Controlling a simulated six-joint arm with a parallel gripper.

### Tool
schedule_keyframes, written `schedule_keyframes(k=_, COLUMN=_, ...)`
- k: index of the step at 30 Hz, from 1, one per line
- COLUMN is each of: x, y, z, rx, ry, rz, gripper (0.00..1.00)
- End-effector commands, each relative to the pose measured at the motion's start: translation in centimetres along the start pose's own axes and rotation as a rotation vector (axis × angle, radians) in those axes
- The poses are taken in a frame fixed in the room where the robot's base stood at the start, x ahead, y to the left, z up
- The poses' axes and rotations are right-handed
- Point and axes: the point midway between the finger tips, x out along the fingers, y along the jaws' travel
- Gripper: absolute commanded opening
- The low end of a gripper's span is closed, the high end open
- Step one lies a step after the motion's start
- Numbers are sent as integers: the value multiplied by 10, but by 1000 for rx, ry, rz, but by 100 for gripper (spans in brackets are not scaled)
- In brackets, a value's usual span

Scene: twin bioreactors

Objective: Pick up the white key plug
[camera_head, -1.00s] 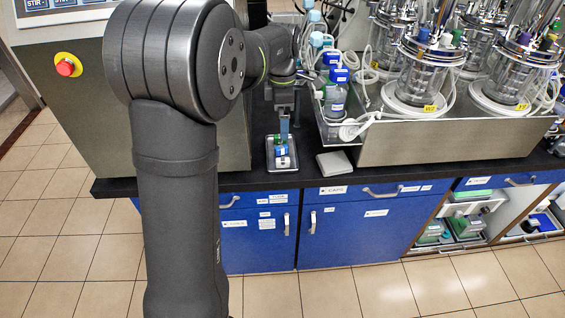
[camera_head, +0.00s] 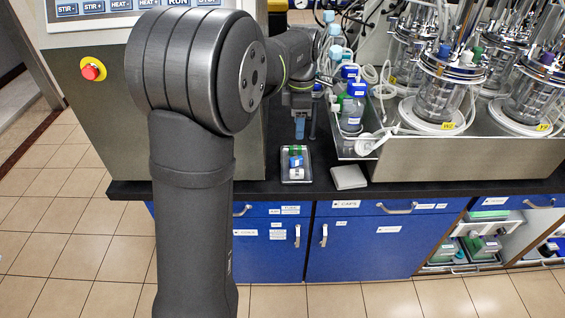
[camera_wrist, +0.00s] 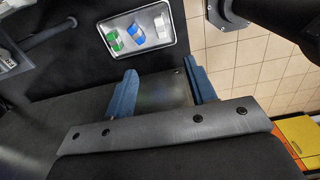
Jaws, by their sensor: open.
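The white key plug (camera_head: 297,174) lies in a small shallow tray (camera_head: 284,178) on the black bench, nearest the front edge. In the wrist view the white plug (camera_wrist: 161,25) is at the right end of the tray, beside a blue plug (camera_wrist: 136,34) and a green plug (camera_wrist: 114,42). My gripper (camera_head: 300,138) points down just behind the tray, apart from the plugs. In the wrist view its two blue fingers (camera_wrist: 163,88) are spread with nothing between them. No plug is hidden.
A grey square pad (camera_head: 348,177) lies right of the tray. A metal rack (camera_head: 450,160) with glass vessels and bottles stands further right. A steel cabinet with a red button (camera_head: 93,69) is at left. The bench's front edge is close to the tray.

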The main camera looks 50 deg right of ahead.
Motion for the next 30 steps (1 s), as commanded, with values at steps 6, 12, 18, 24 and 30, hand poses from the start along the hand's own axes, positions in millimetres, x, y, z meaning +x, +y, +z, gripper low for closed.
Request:
schedule_keyframes(k=6, x=1, y=-12, z=0, rx=229, ry=20, rz=59, gripper=51)
schedule_keyframes(k=12, x=5, y=-33, z=-2, rx=699, ry=89, rz=167, gripper=51)
schedule_keyframes(k=18, x=9, y=-55, z=-2, rx=1165, ry=195, rz=254, gripper=51)
schedule_keyframes(k=24, x=11, y=-69, z=-2, rx=1465, ry=283, rz=298, gripper=51)
schedule_keyframes(k=30, x=20, y=-70, z=-2, rx=1547, ry=308, rz=305, gripper=51)
